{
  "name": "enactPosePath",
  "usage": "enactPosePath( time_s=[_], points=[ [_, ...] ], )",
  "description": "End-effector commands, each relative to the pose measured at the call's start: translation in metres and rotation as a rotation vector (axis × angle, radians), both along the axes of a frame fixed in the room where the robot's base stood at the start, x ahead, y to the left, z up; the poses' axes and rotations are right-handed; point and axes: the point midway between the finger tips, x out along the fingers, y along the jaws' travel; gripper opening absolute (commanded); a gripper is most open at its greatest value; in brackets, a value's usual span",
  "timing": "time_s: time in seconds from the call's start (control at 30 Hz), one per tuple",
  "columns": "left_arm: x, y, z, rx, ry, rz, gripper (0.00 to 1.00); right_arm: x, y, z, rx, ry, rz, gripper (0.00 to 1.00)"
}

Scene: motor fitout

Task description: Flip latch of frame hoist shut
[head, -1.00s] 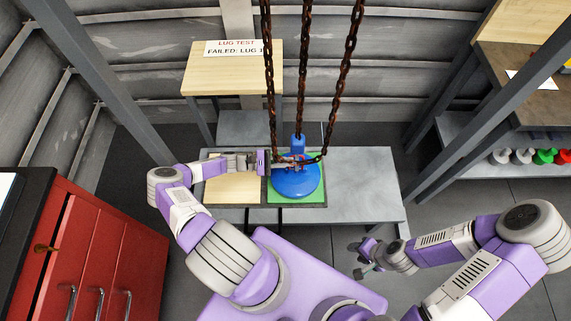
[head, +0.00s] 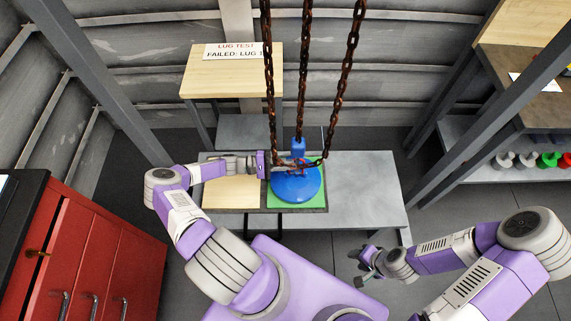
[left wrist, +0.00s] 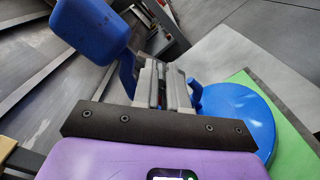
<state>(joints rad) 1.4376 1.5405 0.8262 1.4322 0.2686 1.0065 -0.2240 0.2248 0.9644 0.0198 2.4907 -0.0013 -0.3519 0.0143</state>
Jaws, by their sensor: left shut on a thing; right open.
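The frame hoist hangs on rusty chains (head: 303,70). Its small blue block (head: 298,146) sits just above a round blue load (head: 297,184) on a green mat. My left gripper (head: 284,164) reaches in from the left at the hoist's lower end. In the left wrist view its fingers (left wrist: 166,88) are closed together below the blue block (left wrist: 90,32), beside the blue load (left wrist: 238,115). A blue hook-like part (left wrist: 128,74) shows left of the fingers. The held piece, seemingly the latch, is mostly hidden between them. My right gripper (head: 364,265) is open and empty, well apart at lower right.
The grey bench (head: 365,190) is clear to the right of the load. A bare wooden panel (head: 230,191) lies left of it. A sign (head: 234,51) stands on a wooden table behind. A red cabinet (head: 100,260) is at left, and a shelf with spools (head: 545,159) at right.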

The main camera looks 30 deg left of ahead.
Motion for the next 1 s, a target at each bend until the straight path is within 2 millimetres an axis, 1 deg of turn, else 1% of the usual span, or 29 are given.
enactPosePath(
  time_s=[0.1,0.13,0.2,0.3,0.53,0.63,0.77,1.0],
  points=[
    [0.0,0.001,0.0,0.002,0.001,0.003,0.0,0.0,0.0,0.0,0.0,0.0,0.0,0.43],
    [0.0,0.001,0.0,0.002,0.001,0.003,0.14,0.0,0.0,0.0,0.0,0.0,0.0,0.43],
    [0.0,0.001,0.0,0.002,0.001,0.002,0.24,0.0,0.0,0.0,0.0,0.0,0.0,0.43],
    [0.0,0.001,0.0,0.002,0.001,0.002,0.38,0.0,0.0,0.0,0.0,0.0,0.0,0.43],
    [0.0,0.001,0.0,0.0,0.001,0.001,0.38,0.0,0.0,0.0,0.0,0.0,0.0,0.43],
    [-0.002,0.005,0.0,0.001,0.001,0.002,0.38,0.0,0.0,0.001,0.0,0.0,0.0,0.43],
    [-0.011,0.02,0.0,0.003,0.002,0.003,0.38,0.0,0.0,0.002,0.0,0.0,0.0,0.43],
    [-0.032,0.053,0.0,0.004,0.003,0.004,0.38,0.0,0.0,0.004,0.0,0.0,0.0,0.43]
  ],
)
